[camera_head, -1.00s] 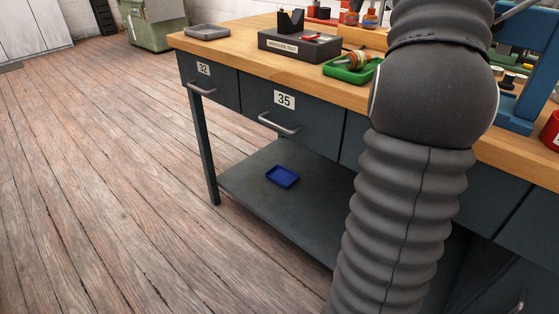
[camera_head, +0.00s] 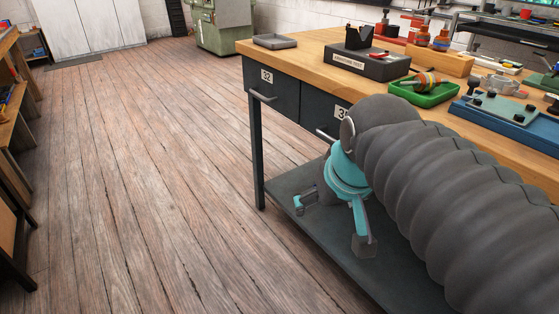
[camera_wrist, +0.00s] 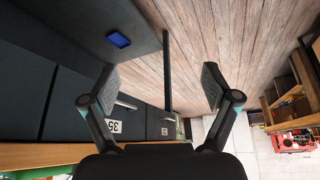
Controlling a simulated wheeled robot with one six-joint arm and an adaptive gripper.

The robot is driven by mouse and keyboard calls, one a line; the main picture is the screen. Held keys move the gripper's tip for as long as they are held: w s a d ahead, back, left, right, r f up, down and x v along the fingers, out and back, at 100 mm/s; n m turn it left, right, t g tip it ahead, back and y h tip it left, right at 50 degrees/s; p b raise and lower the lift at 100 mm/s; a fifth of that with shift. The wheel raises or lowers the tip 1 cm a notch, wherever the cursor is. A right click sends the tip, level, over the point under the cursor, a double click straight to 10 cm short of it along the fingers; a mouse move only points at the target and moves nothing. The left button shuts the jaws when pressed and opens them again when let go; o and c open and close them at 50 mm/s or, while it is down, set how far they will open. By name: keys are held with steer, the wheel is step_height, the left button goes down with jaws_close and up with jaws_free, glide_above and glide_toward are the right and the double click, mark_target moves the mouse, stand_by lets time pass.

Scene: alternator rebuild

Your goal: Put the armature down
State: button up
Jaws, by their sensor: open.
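An armature (camera_head: 427,78) with a copper-coloured and yellowish body lies in a green tray (camera_head: 424,99) on the wooden bench. My gripper (camera_head: 334,222) is in the head view in front of the bench drawers, below the bench top and over the lower shelf. Its teal fingers are spread wide with nothing between them. In the wrist view my gripper (camera_wrist: 160,87) is also open and empty, with drawer fronts, a bench leg and the floor behind it. The armature does not show in the wrist view.
A dark block labelled armature test (camera_head: 372,65) and a grey tray (camera_head: 275,42) sit on the bench. Similar wound parts stand in a wooden rack (camera_head: 435,60). The floor at left is clear.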

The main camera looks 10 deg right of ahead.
steer(key=s+a+f, duration=0.1)
steer(key=s+f, duration=0.2)
steer(key=f, duration=0.3)
steer(key=shift+s+a, duration=0.3)
steer(key=shift+a, duration=0.1)
stand_by(1.4)
